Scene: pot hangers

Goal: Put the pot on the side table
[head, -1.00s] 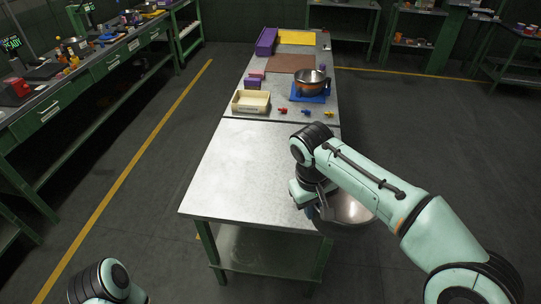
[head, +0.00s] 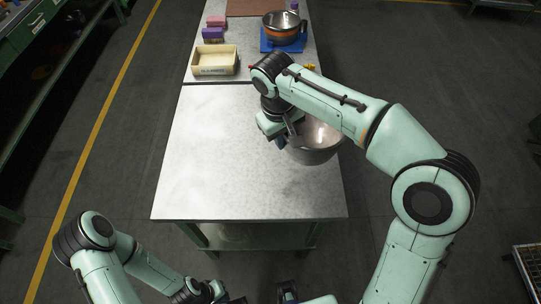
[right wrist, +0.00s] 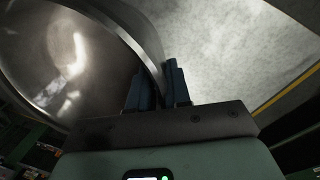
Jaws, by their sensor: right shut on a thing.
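A steel pot (head: 318,150) is at the right side of the near grey metal table (head: 215,150) in the head view, partly overlapping its right edge. I cannot tell whether it touches the top. My right gripper (head: 287,140) is shut on the pot's left rim. The right wrist view shows the pot's shiny inside (right wrist: 75,60) and its rim between the blue fingers of my right gripper (right wrist: 158,88). My left gripper (head: 205,292) is low at the bottom of the head view, before the table; its fingers are too unclear to read.
The near tabletop's middle and left are bare.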

